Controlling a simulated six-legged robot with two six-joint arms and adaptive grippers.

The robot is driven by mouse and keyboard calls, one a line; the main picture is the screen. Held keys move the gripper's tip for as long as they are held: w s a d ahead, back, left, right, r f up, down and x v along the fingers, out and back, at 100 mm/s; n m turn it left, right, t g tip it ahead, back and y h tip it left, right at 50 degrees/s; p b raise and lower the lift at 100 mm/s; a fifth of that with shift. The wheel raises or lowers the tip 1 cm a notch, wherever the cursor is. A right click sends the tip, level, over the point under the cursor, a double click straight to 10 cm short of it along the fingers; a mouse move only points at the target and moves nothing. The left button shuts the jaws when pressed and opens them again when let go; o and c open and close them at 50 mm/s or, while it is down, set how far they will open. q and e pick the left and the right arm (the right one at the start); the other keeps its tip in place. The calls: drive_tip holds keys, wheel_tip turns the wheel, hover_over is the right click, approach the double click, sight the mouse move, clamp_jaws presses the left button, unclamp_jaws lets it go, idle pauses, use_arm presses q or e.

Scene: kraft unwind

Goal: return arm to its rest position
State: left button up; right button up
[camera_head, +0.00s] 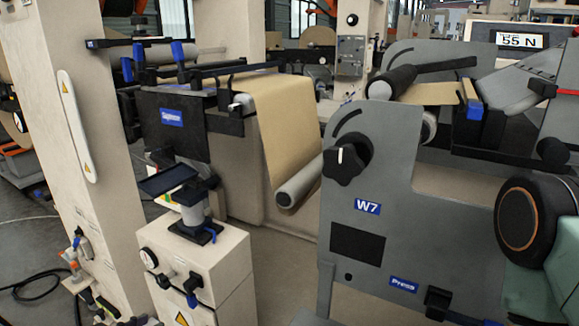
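Neither of my grippers shows in the head view. At the lower right edge, a teal body with a thick round black part ringed in orange (527,220) stands in front of the grey machine. It may be a link of my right arm, but I cannot tell for sure. No part of my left arm can be made out. Whether either gripper holds anything is not shown.
A grey machine frame (390,200) marked W7, with a black knob (347,163), fills the right centre. A brown kraft web (280,125) runs down to a roller (299,182). A cream cabinet (200,262) and a tall cream column (85,130) stand left.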

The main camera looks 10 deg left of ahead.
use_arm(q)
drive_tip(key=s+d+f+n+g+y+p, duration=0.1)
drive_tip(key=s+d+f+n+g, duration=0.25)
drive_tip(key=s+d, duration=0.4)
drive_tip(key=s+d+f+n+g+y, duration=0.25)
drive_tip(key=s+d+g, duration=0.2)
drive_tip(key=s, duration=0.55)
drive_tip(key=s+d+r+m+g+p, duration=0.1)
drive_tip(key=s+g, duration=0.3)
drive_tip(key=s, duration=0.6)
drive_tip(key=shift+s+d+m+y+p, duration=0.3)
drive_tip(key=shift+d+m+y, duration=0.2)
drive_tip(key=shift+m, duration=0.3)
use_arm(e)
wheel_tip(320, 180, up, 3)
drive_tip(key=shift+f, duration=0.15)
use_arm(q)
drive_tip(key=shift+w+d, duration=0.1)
